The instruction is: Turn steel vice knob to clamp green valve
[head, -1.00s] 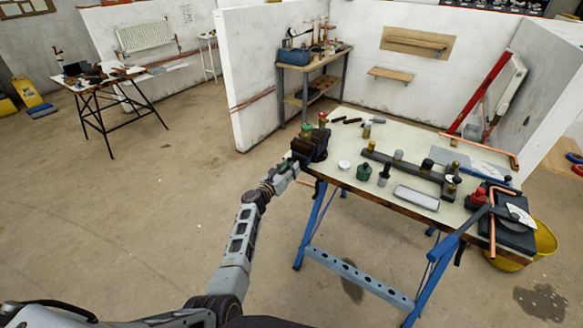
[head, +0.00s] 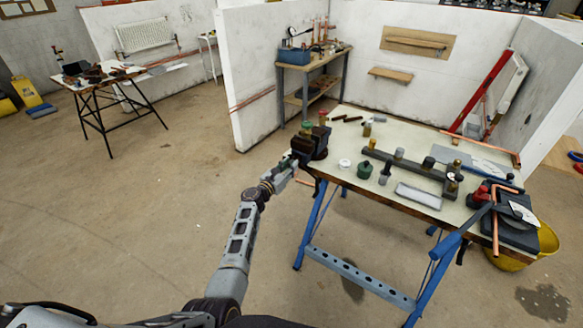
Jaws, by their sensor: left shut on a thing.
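The dark vice (head: 313,149) is mounted at the left corner of the workbench (head: 412,150). My left gripper (head: 287,169) is at the vice's near left side, shut on the steel vice knob, which is mostly hidden by the fingers. My right gripper is not in view.
A dark green pot (head: 364,171), a white round piece (head: 345,163) and a grey block (head: 418,195) lie on the bench. A long dark rail (head: 410,170) holds several fittings. The floor left of the bench is clear.

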